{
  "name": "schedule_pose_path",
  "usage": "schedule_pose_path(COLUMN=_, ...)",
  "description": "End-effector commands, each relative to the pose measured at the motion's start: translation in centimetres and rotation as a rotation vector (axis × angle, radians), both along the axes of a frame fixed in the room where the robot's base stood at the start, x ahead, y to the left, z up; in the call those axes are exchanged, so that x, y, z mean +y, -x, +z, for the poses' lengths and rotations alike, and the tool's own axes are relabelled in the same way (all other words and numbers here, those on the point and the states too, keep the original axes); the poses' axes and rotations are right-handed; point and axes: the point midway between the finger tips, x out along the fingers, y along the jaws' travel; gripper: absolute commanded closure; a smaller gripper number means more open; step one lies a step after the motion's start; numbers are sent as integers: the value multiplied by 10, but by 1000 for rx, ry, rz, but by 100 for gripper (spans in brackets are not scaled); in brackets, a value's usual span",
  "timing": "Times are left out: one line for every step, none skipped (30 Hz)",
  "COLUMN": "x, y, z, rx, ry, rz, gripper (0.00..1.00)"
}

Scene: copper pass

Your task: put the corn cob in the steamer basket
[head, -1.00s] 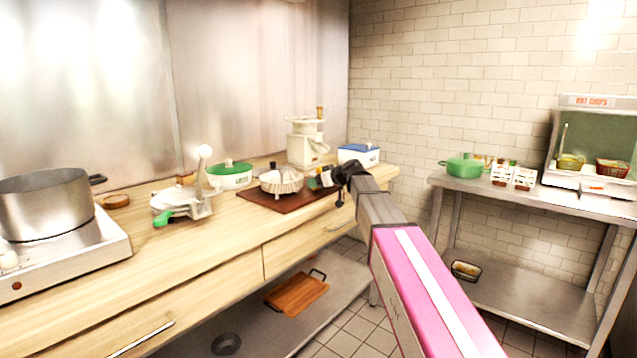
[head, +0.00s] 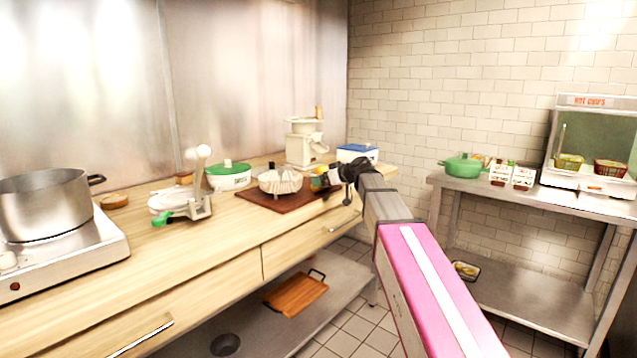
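The likely steamer basket is a pale, ribbed, open bowl shape (head: 280,181) on a dark red-brown board (head: 268,199) on the wooden counter. My gripper (head: 331,178) is just right of it, low over the board's right end. A small patch of yellow-orange and green (head: 317,182) shows between the basket and my gripper. It may be the corn cob, but it is too small to tell. The fingers are tiny and dark here, so I cannot tell whether they are open, shut or holding anything.
Behind the board stand a cream machine (head: 306,148), a blue-lidded box (head: 357,153) and a green-lidded pot (head: 229,176). A white press with a green handle (head: 184,204) and a steel pot on a burner (head: 45,208) are left. The counter's front strip is clear.

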Motion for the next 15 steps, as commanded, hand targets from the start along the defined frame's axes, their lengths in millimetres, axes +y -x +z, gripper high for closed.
schedule_pose_path(x=-10, y=9, z=5, rx=-2, ry=-1, rz=-3, gripper=11)
schedule_pose_path(x=-14, y=13, z=7, rx=-2, ry=-1, rz=-3, gripper=11)
schedule_pose_path(x=-20, y=17, z=10, rx=-1, ry=0, rz=-2, gripper=11)
schedule_pose_path(x=-24, y=21, z=12, rx=-1, ry=0, rz=-2, gripper=11)
schedule_pose_path(x=-28, y=24, z=14, rx=-1, ry=0, rz=-2, gripper=11)
schedule_pose_path(x=-34, y=28, z=17, rx=-1, ry=0, rz=-2, gripper=11)
schedule_pose_path(x=-37, y=30, z=19, rx=-1, ry=0, rz=-2, gripper=11)
schedule_pose_path(x=-41, y=33, z=21, rx=-1, ry=0, rz=-2, gripper=11)
schedule_pose_path(x=-44, y=36, z=23, rx=-2, ry=0, rz=-1, gripper=11)
schedule_pose_path(x=-47, y=38, z=25, rx=-2, ry=0, rz=-1, gripper=11)
schedule_pose_path(x=-49, y=40, z=26, rx=-2, ry=0, rz=-1, gripper=11)
schedule_pose_path(x=-52, y=42, z=27, rx=-2, ry=0, rz=-1, gripper=11)
schedule_pose_path(x=-54, y=43, z=28, rx=-1, ry=1, rz=-1, gripper=11)
schedule_pose_path(x=-56, y=44, z=29, rx=0, ry=0, rz=-1, gripper=11)
schedule_pose_path(x=-57, y=45, z=30, rx=0, ry=0, rz=-1, gripper=11)
